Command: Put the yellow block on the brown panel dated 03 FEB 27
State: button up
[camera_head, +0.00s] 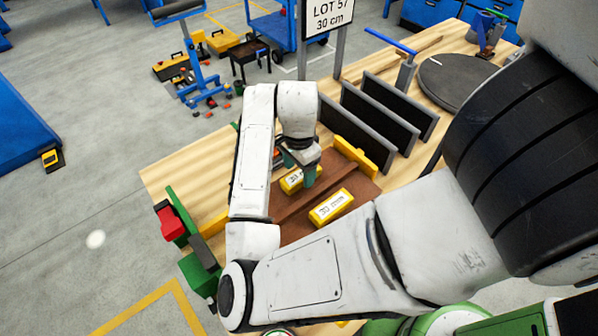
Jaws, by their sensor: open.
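A yellow block (331,207) marked "30 mm" lies on brown panel material in front of my gripper. A second yellow block (290,184), its label partly covered, sits directly under my gripper (298,168). The gripper points down with its teal fingers apart at this second block. I cannot tell whether they touch it. Brown panel surface (292,229) spreads under and around the blocks, with a raised brown strip between them. My arm hides its near and left parts. I can read no date on any panel, so I cannot tell which is 03 FEB 27.
Several dark upright panels (378,126) stand in a rack right of the gripper, beside a yellow piece (355,155). A red and green clamp-like tool (172,222) is at the table's left edge. A round dark disc (457,82) lies at the far right. A "LOT 57 30 cm" sign (330,14) stands behind.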

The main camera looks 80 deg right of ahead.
aim_at(300, 175)
notch_tip(300, 175, up, 10)
jog(key=p, duration=0.1)
jog(key=shift+r, duration=0.15)
dwell(0.4)
